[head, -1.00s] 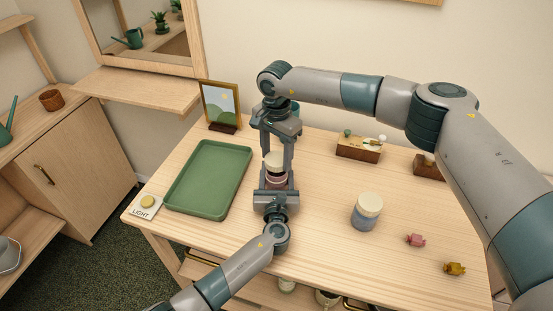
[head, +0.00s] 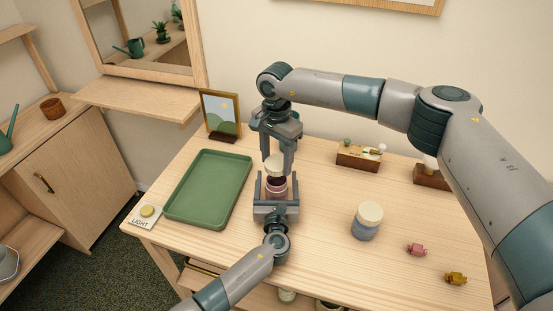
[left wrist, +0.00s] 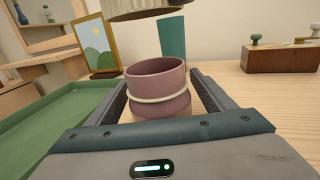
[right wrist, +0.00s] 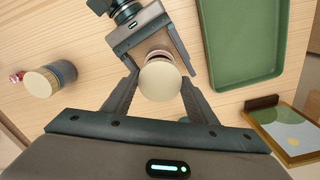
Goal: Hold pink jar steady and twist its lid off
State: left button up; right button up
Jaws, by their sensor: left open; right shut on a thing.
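The pink jar (head: 276,187) stands upright with its mouth uncovered, between the spread fingers of my left gripper (head: 275,190). In the left wrist view the jar (left wrist: 158,88) shows a pale band around its middle, with a gap to the fingers on both sides. My right gripper (right wrist: 160,84) points down and is shut on the round cream lid (right wrist: 160,80). The lid is clear of the jar, just above its mouth; its underside edge shows at the top of the left wrist view (left wrist: 146,9).
A green tray (head: 207,187) lies left of the jar, with a framed picture (head: 221,115) behind it. A blue jar with a cream lid (head: 367,221) stands to the right, near two small wrapped pieces, pink (head: 416,250) and yellow (head: 456,279). Wooden boxes (head: 358,156) stand at the back.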

aim_at(276, 197)
pick_arm(q)
jog(key=s+b, duration=0.1)
jog(key=s, duration=1)
jog(key=shift+s+a, duration=0.1)
jog(key=shift+s, duration=0.3)
pick_arm(e)
jog(key=shift+f, duration=0.75)
jog(key=shift+r, duration=0.1)
